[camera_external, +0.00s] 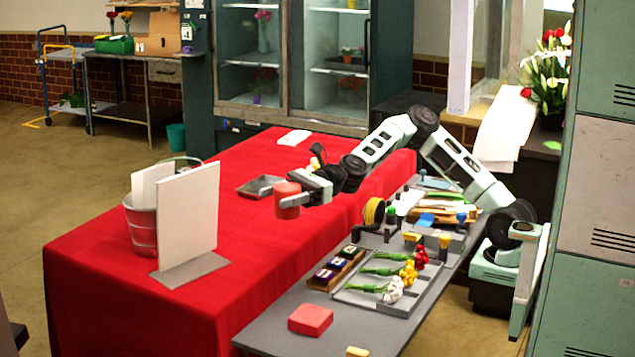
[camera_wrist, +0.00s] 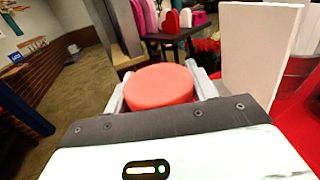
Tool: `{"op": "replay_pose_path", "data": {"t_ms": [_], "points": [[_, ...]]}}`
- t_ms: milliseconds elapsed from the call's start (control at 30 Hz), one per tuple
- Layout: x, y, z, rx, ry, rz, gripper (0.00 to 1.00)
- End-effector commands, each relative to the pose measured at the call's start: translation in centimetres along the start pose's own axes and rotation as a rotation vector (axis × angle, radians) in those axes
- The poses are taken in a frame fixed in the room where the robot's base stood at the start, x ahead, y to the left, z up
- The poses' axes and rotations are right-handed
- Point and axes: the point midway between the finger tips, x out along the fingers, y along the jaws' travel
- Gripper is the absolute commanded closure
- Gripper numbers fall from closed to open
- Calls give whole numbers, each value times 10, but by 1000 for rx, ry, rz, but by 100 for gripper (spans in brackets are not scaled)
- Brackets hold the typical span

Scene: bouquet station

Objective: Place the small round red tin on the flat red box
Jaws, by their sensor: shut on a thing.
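The small round red tin (camera_external: 288,200) is held in my gripper (camera_external: 292,198), above the red-covered table in the external view. In the wrist view the tin's round top (camera_wrist: 158,86) shows between the two pale fingers of my gripper (camera_wrist: 158,90), which are shut on it. The flat red box (camera_external: 310,319) lies on the grey bench at the front, lower right of the tin and well apart from it. The box does not clearly show in the wrist view.
A white upright panel (camera_external: 188,222) and a metal bucket (camera_external: 141,232) stand on the red table (camera_external: 115,285), left of my gripper. A grey tray (camera_external: 260,187) lies behind the tin. The bench holds a flower tray (camera_external: 352,300) and a wooden box of small jars (camera_external: 336,270).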

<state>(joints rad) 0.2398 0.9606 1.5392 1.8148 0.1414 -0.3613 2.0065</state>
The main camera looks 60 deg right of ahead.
Motion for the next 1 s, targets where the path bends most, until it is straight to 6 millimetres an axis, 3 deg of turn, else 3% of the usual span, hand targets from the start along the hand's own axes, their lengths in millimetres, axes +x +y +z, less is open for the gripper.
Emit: {"op": "replay_pose_path", "data": {"t_ms": [33,100,400,733,1000], "points": [[6,21,-2,-2,-2,29,69],[10,43,-1,-2,-4,58,69],[20,108,-1,0,-8,146,69],[20,110,-69,5,-4,147,69],[20,111,-113,2,-6,146,69]]}}
